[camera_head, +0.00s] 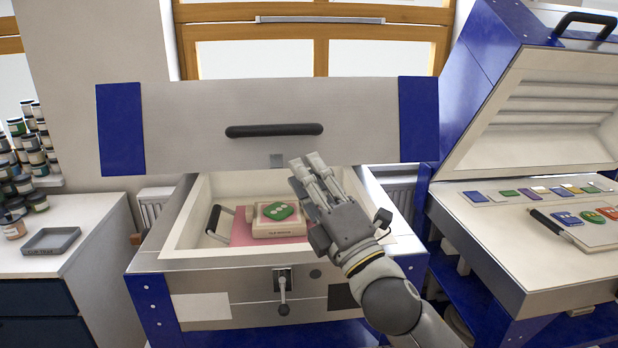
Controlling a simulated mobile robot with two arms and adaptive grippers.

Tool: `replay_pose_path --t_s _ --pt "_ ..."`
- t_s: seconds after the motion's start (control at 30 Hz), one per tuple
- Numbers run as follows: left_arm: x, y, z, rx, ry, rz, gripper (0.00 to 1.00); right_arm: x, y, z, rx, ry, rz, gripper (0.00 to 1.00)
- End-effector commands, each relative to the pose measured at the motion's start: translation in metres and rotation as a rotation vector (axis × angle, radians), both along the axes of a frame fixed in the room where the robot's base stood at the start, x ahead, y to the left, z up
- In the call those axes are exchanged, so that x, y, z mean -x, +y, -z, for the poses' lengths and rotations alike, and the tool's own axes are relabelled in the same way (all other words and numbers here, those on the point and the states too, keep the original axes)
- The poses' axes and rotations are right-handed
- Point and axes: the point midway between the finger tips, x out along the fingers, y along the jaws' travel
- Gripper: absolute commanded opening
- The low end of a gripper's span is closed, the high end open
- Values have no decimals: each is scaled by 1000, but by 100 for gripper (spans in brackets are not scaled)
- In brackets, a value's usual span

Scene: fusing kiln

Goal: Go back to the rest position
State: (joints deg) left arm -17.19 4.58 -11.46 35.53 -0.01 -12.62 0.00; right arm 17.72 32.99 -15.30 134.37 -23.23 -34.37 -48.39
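My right gripper (308,166) reaches in from the lower right over the open kiln in the middle. Its fingers point up and away, lie close together, and hold nothing that I can see. Its arm hides part of the kiln's right side. My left gripper is not in view. The kiln (190,258) has its lid (200,110) raised, with a black bar handle (274,130). Inside, a pale block (280,229) with a green piece (278,211) on top sits on a pink sheet (240,236).
A black-handled metal tool (214,219) lies at the left inside the kiln. A second open kiln (520,245) stands at the right with several coloured pieces. At the left, a counter (85,215) bears a grey tray (50,241) and stacked jars (25,160).

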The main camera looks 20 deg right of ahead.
Motion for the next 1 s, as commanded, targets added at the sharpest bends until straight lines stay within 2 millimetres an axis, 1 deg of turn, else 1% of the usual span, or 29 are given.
replay_pose_path --t_s 0.27,0.33,0.37,0.47,0.5,0.57,0.6,0.67,0.7,0.77,0.8,0.87,0.9,0.97,1.0 --pt "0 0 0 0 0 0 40 -1 0 2 -4 6 0 28" --pt "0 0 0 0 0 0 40 -2 -2 12 -37 40 -1 28" --pt "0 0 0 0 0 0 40 -3 -4 21 -63 67 -1 28" --pt "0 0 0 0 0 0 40 -5 -12 68 -212 218 5 28" --pt "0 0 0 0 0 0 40 -4 -15 95 -293 299 14 28" --pt "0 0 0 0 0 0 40 3 -21 139 -428 430 37 28" --pt "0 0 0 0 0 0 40 10 -24 169 -520 520 58 28" --pt "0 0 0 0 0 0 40 24 -27 213 -655 649 97 28" --pt "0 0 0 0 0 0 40 37 -28 241 -743 731 129 28" --pt "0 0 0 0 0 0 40 59 -28 282 -869 848 184 28" --pt "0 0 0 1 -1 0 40 76 -27 307 -949 923 228 28" --pt "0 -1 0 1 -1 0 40 103 -25 341 -1062 1027 296 28" --pt "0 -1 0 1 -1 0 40 122 -23 360 -1131 1088 344 28" --pt "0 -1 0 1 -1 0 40 149 -20 385 -1224 1172 416 28" --pt "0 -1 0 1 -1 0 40 168 -17 399 -1278 1222 465 28"
